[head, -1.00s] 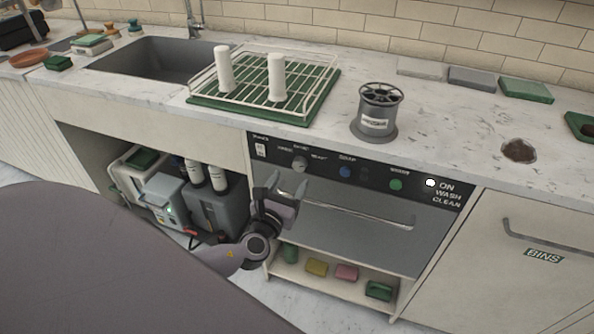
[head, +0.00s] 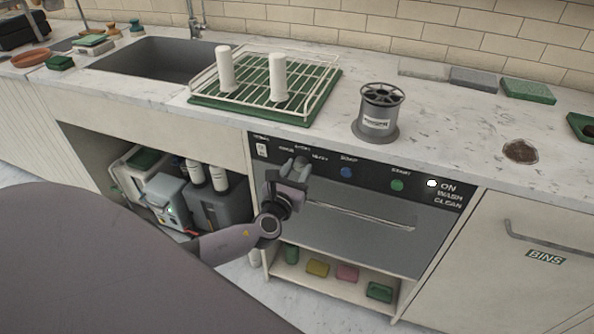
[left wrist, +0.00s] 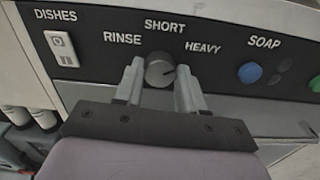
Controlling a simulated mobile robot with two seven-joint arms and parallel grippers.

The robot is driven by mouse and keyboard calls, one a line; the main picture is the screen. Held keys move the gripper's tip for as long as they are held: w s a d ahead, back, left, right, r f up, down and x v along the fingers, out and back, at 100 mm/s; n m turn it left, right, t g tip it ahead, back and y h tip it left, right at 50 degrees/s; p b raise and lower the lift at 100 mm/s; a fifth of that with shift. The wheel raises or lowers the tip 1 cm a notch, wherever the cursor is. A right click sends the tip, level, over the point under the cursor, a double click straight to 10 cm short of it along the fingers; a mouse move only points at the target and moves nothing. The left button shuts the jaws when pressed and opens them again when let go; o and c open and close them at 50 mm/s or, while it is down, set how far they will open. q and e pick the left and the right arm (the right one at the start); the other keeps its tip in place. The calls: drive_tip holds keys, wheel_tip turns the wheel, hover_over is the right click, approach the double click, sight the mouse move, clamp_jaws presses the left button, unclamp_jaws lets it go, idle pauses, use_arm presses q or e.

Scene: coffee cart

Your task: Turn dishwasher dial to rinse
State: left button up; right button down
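The dishwasher dial (left wrist: 159,70) is a round grey knob on the black control panel, below the labels RINSE, SHORT and HEAVY. Its dark pointer mark faces right, toward the HEAVY side. My left gripper (left wrist: 159,77) is open, with one finger on each side of the dial; I cannot tell whether either finger touches it. In the head view my left gripper (head: 286,168) is in front of the dishwasher panel (head: 375,178) and covers part of the dial. My right gripper is not in view.
A white switch (left wrist: 62,48) under DISHES is left of the dial, and a blue SOAP button (left wrist: 250,73) is right of it. A green START button (head: 397,185) sits farther right. The dishwasher handle (head: 360,215) runs below the panel. A dish rack (head: 318,85) stands on the counter above.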

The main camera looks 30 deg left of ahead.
use_arm(q)
drive_tip(key=shift+f+n+b, duration=0.2)
drive_tip(key=shift+n+b, duration=0.9)
drive_tip(key=shift+n, duration=0.1)
drive_tip(key=n+b, duration=0.2)
drive_tip(key=n, duration=0.1)
drive_tip(key=shift+n, duration=0.3)
drive_tip(key=n+b, duration=0.3)
drive_tip(key=n, duration=0.2)
drive_tip(key=shift+n, duration=0.3)
drive_tip(key=n+b, duration=0.2)
drive_tip(key=n, duration=0.6)
drive_tip(key=shift+r, duration=0.1)
drive_tip(key=n, duration=0.4)
drive_tip(key=shift+n, duration=0.3)
drive_tip(key=o, duration=1.1)
drive_tip(key=shift+c, duration=0.2)
